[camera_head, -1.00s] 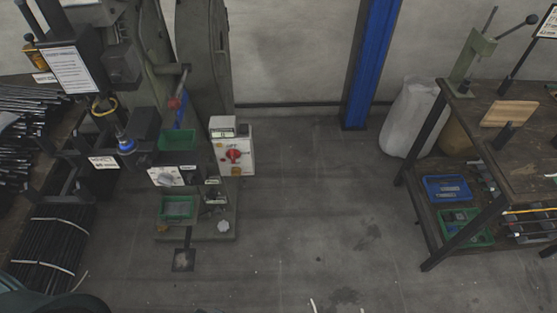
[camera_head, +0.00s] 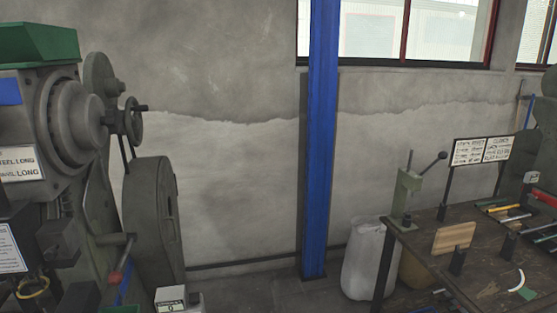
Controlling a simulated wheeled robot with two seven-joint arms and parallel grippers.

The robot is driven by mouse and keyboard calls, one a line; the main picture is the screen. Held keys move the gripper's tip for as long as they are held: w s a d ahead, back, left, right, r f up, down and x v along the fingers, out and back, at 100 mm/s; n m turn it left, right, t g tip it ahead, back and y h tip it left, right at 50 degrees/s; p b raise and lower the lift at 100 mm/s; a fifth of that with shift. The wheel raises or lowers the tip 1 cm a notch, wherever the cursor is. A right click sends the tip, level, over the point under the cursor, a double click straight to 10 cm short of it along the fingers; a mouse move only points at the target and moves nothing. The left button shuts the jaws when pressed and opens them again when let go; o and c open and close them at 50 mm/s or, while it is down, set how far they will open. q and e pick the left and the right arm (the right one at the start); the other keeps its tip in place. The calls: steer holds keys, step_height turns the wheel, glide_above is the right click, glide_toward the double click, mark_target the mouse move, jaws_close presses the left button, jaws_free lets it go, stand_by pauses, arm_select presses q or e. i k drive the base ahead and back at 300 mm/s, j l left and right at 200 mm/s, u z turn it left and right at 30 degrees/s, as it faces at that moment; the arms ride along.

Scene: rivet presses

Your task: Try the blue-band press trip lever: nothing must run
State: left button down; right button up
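A grey-green press (camera_head: 70,125) stands at the left edge, cut off by the frame. It has a large round hub, a handwheel (camera_head: 134,121) and a tall rounded guard (camera_head: 152,215). A blue patch (camera_head: 8,91) shows on its upper left, but I cannot tell if it is the blue band. A lever with a red grip (camera_head: 116,277) sticks out low on the press. The top of a pale box with a small display (camera_head: 172,300) shows at the bottom edge. Neither of my grippers is in view.
A blue column (camera_head: 322,150) stands against the grey wall. A white sack (camera_head: 367,262) stands by a workbench (camera_head: 400,250) at the right, which bears a small green hand press (camera_head: 406,192), a wooden block (camera_head: 453,238) and tools. Little floor shows between press and bench.

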mark_target(115, 278)
steer(key=i+l, duration=0.15)
steer(key=i, duration=0.9)
steer(key=u, duration=1.65)
